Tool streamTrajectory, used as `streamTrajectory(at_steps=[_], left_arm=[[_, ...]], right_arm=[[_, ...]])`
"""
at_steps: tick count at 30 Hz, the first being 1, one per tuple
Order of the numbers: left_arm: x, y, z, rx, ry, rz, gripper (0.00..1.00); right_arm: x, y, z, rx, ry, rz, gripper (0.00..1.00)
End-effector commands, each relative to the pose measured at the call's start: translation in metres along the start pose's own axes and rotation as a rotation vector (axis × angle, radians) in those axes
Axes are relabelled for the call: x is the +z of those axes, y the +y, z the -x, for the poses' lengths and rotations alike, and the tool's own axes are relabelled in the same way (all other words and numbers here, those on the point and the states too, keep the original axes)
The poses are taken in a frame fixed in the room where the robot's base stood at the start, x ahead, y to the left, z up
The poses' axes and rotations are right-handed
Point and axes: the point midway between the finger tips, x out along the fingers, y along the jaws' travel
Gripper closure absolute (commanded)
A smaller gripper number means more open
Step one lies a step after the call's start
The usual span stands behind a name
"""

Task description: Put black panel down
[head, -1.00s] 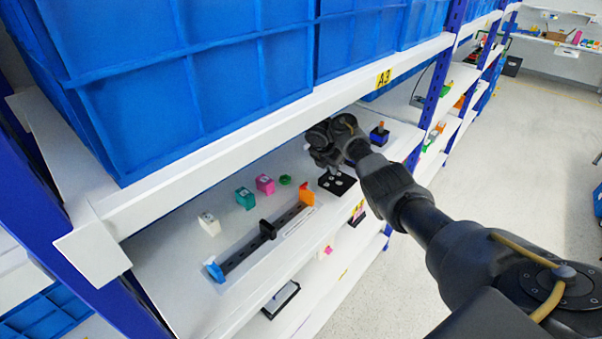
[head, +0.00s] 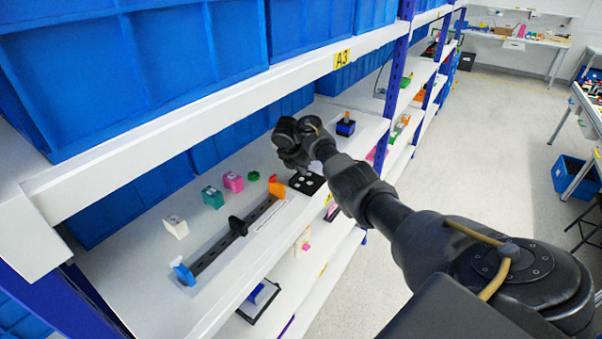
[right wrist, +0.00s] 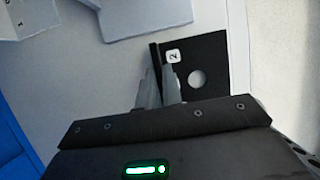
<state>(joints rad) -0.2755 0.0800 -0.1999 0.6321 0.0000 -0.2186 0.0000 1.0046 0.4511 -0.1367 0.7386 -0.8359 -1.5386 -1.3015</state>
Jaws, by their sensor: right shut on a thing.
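The black panel (head: 309,183) is a flat square plate with pale round marks, at the shelf's front edge in the head view. In the right wrist view the black panel (right wrist: 205,62) shows a white label "2" and a round hole. My right gripper (head: 299,168) is above the panel. In the right wrist view my right gripper (right wrist: 160,88) is shut on the panel's narrow dark raised edge. The panel looks flat on or very close to the shelf; I cannot tell if it touches. My left gripper is out of view.
A black rail (head: 235,240) with blue and orange ends lies left of the panel. White (head: 176,228), teal (head: 212,197), pink (head: 233,182) and green (head: 253,176) pieces stand behind it. A dark blue box (head: 345,128) stands to the right. The upper shelf (head: 200,108) overhangs.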

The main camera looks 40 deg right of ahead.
Motion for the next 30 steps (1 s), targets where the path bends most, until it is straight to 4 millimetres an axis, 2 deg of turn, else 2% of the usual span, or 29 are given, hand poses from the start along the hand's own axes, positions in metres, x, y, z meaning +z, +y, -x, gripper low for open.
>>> streamTrajectory(at_steps=[6,7,8,12,20,25,30], left_arm=[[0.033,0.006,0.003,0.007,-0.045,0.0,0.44],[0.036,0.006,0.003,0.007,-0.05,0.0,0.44],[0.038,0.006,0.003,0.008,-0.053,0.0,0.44],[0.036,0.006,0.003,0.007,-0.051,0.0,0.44],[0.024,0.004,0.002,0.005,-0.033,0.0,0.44],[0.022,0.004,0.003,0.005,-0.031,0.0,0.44],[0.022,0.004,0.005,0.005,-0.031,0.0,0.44]], right_arm=[[-0.002,0.001,-0.002,0.001,0.0,0.002,1.0],[-0.002,0.001,-0.003,0.001,0.0,0.002,0.92],[-0.002,0.001,-0.002,0.001,0.0,0.001,0.88],[-0.001,0.0,-0.002,0.0,0.0,0.0,0.71],[-0.001,0.0,-0.002,0.001,0.0,0.0,0.71],[0.0,0.001,0.014,0.003,0.003,-0.001,0.71],[0.0,0.002,0.05,0.008,0.002,-0.001,0.71]])
